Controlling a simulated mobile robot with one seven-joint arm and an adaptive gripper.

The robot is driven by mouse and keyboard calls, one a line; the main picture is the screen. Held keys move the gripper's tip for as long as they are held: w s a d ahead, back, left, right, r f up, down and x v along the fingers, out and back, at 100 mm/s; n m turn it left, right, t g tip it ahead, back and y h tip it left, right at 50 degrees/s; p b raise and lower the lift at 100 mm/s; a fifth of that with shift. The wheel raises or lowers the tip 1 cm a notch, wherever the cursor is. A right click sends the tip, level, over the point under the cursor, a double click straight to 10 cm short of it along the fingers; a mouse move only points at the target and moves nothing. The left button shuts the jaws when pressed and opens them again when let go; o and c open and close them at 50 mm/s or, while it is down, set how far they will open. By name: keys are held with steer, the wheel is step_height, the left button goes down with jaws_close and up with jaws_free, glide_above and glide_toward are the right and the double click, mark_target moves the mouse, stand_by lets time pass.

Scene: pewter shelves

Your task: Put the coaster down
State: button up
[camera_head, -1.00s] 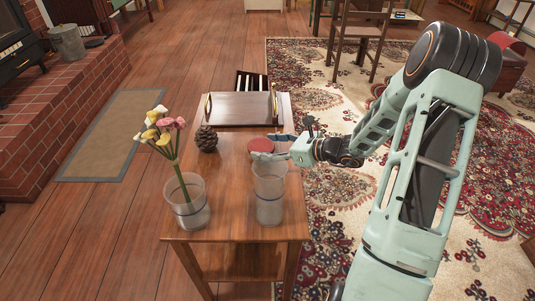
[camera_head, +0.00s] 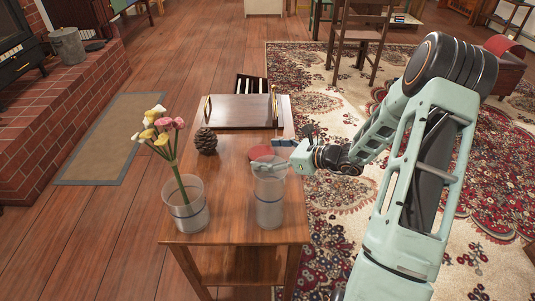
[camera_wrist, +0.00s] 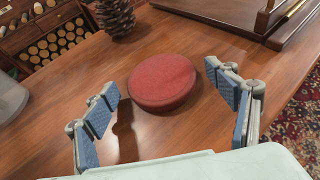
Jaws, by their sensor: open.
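The coaster is a round red disc (camera_wrist: 162,82) lying flat on the wooden table (camera_wrist: 45,115) in the wrist view. In the head view the coaster (camera_head: 261,152) shows behind the rim of the right-hand glass and is partly hidden. My gripper (camera_wrist: 168,108) is open, with its blue-padded fingers spread to either side of the near part of the coaster and no visible contact. In the head view my gripper (camera_head: 277,153) is over the table's right side, close to the coaster and the glass.
A clear glass (camera_head: 269,200) stands just in front of the coaster. A glass with flowers (camera_head: 186,212) stands at the left front. A pinecone (camera_head: 205,141) and a wooden tray with brass handles (camera_head: 239,110) are behind. The table middle is free.

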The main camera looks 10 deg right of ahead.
steer(key=shift+s+d+r, duration=0.1)
steer(key=shift+d+r, duration=0.1)
steer(key=shift+r, duration=0.1)
steer(key=p+v, duration=0.3)
steer(key=v, duration=0.8)
steer(key=shift+s+d+r+p, duration=0.1)
steer(key=shift+s+p, duration=0.15)
steer(key=shift+p, duration=0.15)
